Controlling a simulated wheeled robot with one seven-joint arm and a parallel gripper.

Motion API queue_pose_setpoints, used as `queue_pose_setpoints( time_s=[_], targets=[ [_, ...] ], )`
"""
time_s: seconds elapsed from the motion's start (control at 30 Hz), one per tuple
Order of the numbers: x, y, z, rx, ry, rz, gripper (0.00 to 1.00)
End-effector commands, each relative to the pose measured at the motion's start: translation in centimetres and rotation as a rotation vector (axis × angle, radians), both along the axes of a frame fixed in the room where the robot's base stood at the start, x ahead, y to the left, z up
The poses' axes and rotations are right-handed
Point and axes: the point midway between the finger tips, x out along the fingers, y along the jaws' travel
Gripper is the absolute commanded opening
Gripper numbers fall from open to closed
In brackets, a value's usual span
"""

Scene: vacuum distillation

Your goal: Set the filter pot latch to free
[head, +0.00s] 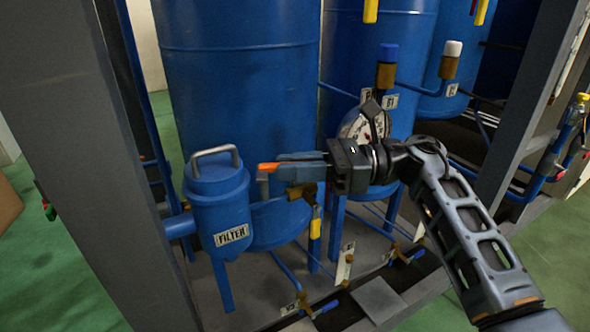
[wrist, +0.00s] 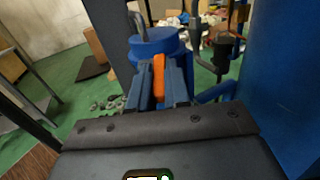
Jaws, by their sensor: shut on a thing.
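The filter pot (head: 220,205) is a blue cylinder with a grey lid handle and a FILTER label, at the left in the head view. In the wrist view its blue top (wrist: 158,45) is straight ahead. An orange latch (head: 267,167) is at the pot's right side, near the lid. My gripper (head: 278,168) reaches it from the right. The gripper is shut on the orange latch, which also shows between the fingers in the wrist view (wrist: 158,75). The part of the latch inside the jaws is hidden.
Large blue tanks (head: 235,80) stand close behind the gripper. A grey frame post (head: 80,150) rises left of the pot. Valves with yellow handles (head: 315,225) and thin pipes sit below my gripper. Green floor is open at the lower left.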

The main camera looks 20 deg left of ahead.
Motion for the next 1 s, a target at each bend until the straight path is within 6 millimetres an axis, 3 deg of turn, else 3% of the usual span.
queue_pose_setpoints(
  time_s=[0.17,0.2,0.47,0.77,1.0],
  targets=[
    [-0.1,0.0,-0.1,-0.001,0.002,0.003,0.00],
    [-0.1,0.0,-0.1,-0.001,0.002,0.003,0.18],
    [-0.1,0.0,0.0,0.000,0.001,0.001,0.43],
    [0.2,-0.3,0.0,0.000,0.000,-0.001,0.43],
    [1.9,-3.3,0.0,0.000,0.000,-0.003,0.43]
  ],
)
